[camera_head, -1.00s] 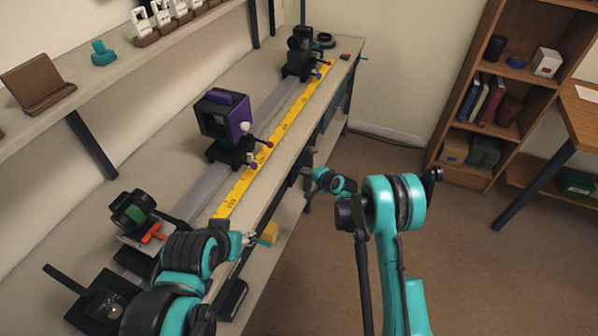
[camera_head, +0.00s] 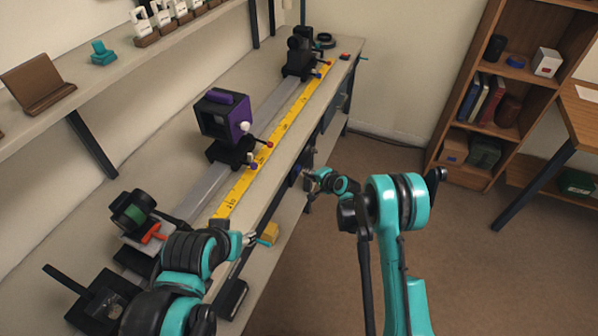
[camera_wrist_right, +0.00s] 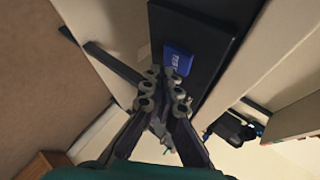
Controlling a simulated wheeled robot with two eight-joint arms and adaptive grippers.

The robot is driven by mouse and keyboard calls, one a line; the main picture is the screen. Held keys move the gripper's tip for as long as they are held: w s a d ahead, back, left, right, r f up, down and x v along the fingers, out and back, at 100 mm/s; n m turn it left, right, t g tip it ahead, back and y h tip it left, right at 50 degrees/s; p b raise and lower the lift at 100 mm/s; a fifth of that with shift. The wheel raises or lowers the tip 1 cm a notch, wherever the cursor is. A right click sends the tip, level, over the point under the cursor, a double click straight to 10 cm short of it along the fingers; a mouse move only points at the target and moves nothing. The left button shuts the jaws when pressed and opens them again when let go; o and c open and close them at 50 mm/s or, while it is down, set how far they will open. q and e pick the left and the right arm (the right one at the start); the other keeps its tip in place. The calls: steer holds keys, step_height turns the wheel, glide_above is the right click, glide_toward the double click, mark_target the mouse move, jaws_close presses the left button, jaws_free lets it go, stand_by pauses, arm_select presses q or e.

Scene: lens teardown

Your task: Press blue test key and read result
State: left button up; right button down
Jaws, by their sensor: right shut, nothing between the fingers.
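The blue test key (camera_wrist_right: 178,60) sits on a dark panel (camera_wrist_right: 215,35) in the right wrist view, with pale lettering on its face. My right gripper (camera_wrist_right: 165,85) is shut and empty. Its fingertips are close beside the key; I cannot tell whether they touch it. In the head view my right gripper (camera_head: 308,181) is at the bench's front side, below the top edge. My left gripper (camera_head: 251,239) is near a yellow block (camera_head: 270,233) at the bench edge, and its jaw state is unclear. No readable result shows.
The bench carries a rail with a yellow scale (camera_head: 285,128), a purple-and-black housing (camera_head: 222,115) and a green-banded black part (camera_head: 132,212). A shelf (camera_head: 150,55) runs above. A bookcase (camera_head: 505,95) stands right. Floor right of the bench is clear.

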steer(key=shift+d, duration=0.2)
steer(key=d, duration=0.1)
steer(key=s+d, duration=0.1)
steer(key=d, duration=0.2)
steer(key=shift+s+d, duration=0.3)
stand_by(0.9)
steer(key=s+d+r+n+g+h, duration=0.15)
steer(key=s+d+r, duration=0.25)
steer(key=s+r, duration=0.55)
steer(key=s+d+r+n+h, duration=0.2)
steer(key=s+d+r+n, duration=0.3)
steer(key=r, duration=0.7)
steer(key=s+d+n+h, duration=0.1)
steer(key=s+d+h, duration=0.1)
steer(key=s, duration=1)
steer(key=s+d+r+n+h, duration=0.1)
steer(key=s+d, duration=0.4)
steer(key=s, duration=0.7)
steer(key=shift+r+g+h, duration=0.25)
steer(key=shift+g+h, duration=0.1)
steer(key=shift+s+n, duration=0.1)
steer(key=shift+n, duration=0.15)
